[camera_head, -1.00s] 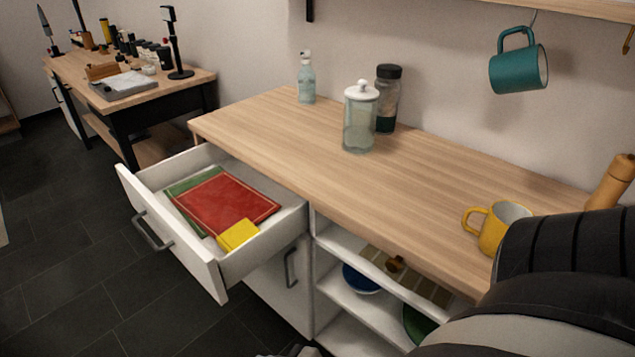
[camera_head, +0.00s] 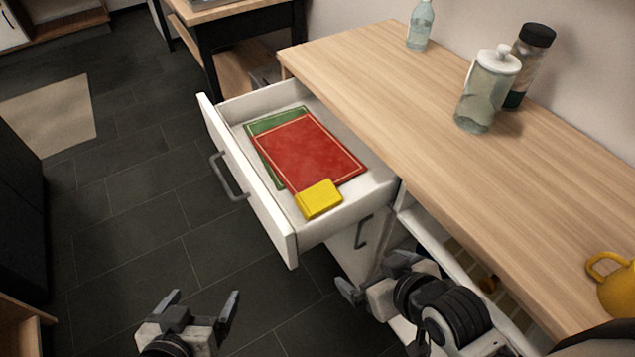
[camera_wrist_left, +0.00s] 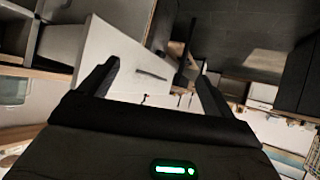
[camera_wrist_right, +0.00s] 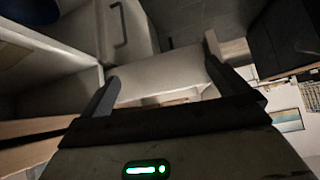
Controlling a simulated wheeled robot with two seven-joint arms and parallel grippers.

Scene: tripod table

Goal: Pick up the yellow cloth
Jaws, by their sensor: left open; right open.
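The yellow cloth (camera_head: 319,199) is a small folded square in the open white drawer (camera_head: 247,197). It lies at the drawer's near right corner, beside and partly against a red cloth (camera_head: 309,152). My left gripper (camera_head: 205,297) is open and empty over the floor, in front of the drawer and below it in the picture. In the left wrist view its two fingers (camera_wrist_left: 157,80) stand apart with nothing between them. My right gripper (camera_head: 367,274) is near the cabinet front, right of the drawer. The right wrist view shows its fingers (camera_wrist_right: 160,72) apart and empty.
A green cloth (camera_head: 262,126) lies partly under the red one. The wooden counter (camera_head: 430,110) holds a glass jar (camera_head: 482,95), a dark-lidded jar (camera_head: 530,62), a bottle (camera_head: 420,28) and a yellow mug (camera_head: 618,288). Open shelves are below. The dark floor (camera_head: 130,200) left of the drawer is clear.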

